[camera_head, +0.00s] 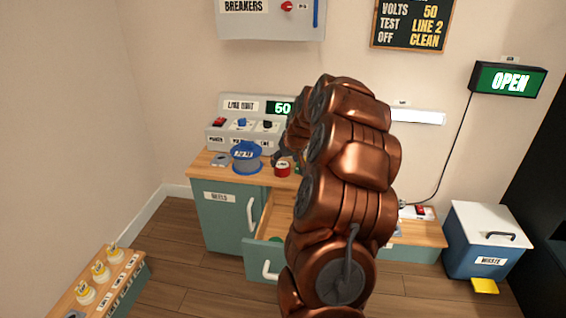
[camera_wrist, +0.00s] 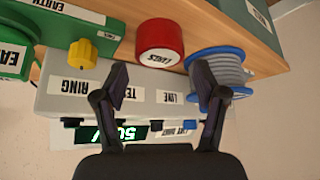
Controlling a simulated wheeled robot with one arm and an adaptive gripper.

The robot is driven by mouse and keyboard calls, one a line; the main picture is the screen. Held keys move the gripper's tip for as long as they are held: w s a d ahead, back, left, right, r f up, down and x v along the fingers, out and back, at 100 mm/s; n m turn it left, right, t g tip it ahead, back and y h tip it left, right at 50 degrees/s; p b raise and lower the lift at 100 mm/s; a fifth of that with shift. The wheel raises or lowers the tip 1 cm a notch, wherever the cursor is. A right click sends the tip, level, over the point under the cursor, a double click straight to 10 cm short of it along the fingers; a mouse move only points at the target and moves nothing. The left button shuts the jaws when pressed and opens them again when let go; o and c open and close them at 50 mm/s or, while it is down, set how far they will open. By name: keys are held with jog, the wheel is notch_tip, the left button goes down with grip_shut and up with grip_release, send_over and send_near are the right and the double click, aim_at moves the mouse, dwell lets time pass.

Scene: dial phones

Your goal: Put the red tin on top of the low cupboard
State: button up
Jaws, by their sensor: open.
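The red tin (camera_head: 282,170), with a white label, stands on the wooden top of the teal cupboard marked REELS (camera_head: 222,218). In the wrist view the red tin (camera_wrist: 160,38) lies just beyond my fingertips, roughly centred between them, and is not gripped. My gripper (camera_wrist: 161,80) is open and empty; in the head view it (camera_head: 283,156) is partly hidden behind my arm, close to the tin. A lower wooden-topped unit (camera_head: 413,236) stands at the right, partly hidden by my arm; I cannot tell if it is the low cupboard.
A blue reel of grey cable (camera_head: 246,157) stands left of the tin, and the LINE UNIT panel (camera_head: 238,124) behind. An open drawer (camera_head: 268,245) sticks out below. A WASTE bin (camera_head: 484,240) stands at right. A low unit with yellow-topped items (camera_head: 100,272) is at front left.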

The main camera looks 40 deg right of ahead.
jog(key=p+v, duration=0.2)
jog(key=v, duration=0.5)
jog(key=s+a+n+g+y, duration=0.2)
jog(key=s+a, duration=0.1)
jog(key=a, duration=1.1)
jog(key=s+a+n+g+y, duration=0.1)
jog(key=s+a+g, duration=0.15)
jog(key=a, duration=1.05)
jog(key=s+a+f+g, duration=0.1)
jog(key=s+a, duration=0.4)
jog(key=s, duration=0.4)
jog(key=s+a+f+n+g, duration=0.1)
jog(key=s+a+g, duration=0.1)
jog(key=s+a, duration=0.3)
jog(key=s+a+f+g, duration=0.1)
jog(key=s+a, duration=0.4)
jog(key=s, duration=0.8)
jog(key=shift+g, duration=0.65)
jog(key=shift+s+d, duration=0.1)
